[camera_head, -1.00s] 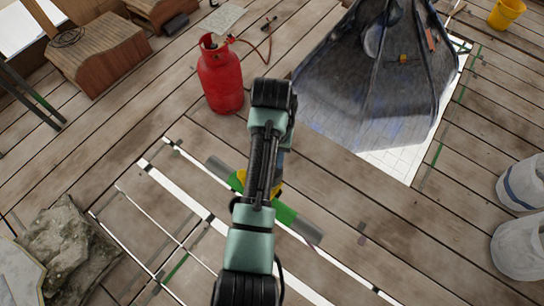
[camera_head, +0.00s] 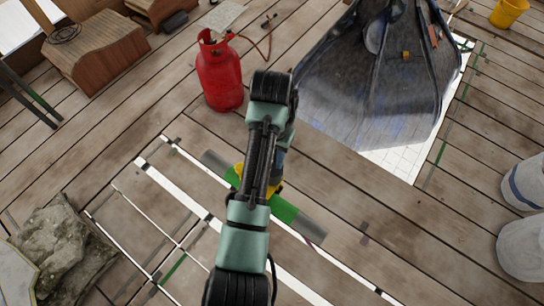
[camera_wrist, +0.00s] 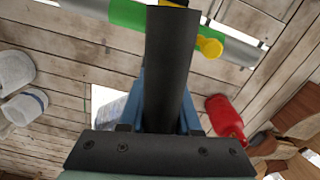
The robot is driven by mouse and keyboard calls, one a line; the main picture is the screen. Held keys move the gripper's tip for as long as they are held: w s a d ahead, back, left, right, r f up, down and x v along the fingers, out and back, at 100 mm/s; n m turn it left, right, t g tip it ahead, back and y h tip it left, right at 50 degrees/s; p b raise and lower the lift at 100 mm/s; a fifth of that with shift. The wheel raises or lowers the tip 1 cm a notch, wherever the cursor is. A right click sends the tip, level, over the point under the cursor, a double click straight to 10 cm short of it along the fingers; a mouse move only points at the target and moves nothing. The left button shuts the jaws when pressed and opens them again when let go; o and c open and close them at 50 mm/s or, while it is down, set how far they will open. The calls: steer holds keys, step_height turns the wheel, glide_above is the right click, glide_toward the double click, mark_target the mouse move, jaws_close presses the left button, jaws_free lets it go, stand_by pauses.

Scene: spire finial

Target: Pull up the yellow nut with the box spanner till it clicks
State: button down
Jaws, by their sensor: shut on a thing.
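My gripper (camera_wrist: 168,95) shows in the wrist view as two blue fingers, one on each side of a long dark bar, which I take to be the box spanner (camera_wrist: 171,45). They are shut on it. Its far end meets yellow metal (camera_wrist: 174,2) at the top edge, by a green and grey tube (camera_wrist: 127,13). A yellow knob (camera_wrist: 210,46) sticks out beside the bar. In the head view my arm covers most of this; yellow parts (camera_head: 275,188) show beside it on the tube (camera_head: 306,222). Whether the spanner sits over the yellow nut is hidden.
A red gas bottle (camera_head: 219,76) stands on the plank floor. A dark faceted spire piece (camera_head: 375,85) is at upper right over a white tiled patch. White buckets (camera_head: 524,247) stand at the right edge, stone (camera_head: 62,240) lies lower left, and wooden boxes (camera_head: 98,50) stand upper left.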

steer(key=shift+w+m, duration=0.1)
steer(key=shift+m, duration=0.2)
steer(key=shift+r+m, duration=0.15)
steer(key=shift+m, duration=0.25)
steer(key=m+p, duration=0.1)
steer(key=m, duration=0.1)
steer(key=shift+m, duration=0.3)
step_height(320, 180, up, 7)
steer(key=p, duration=0.7)
steer(key=shift+r, duration=0.2)
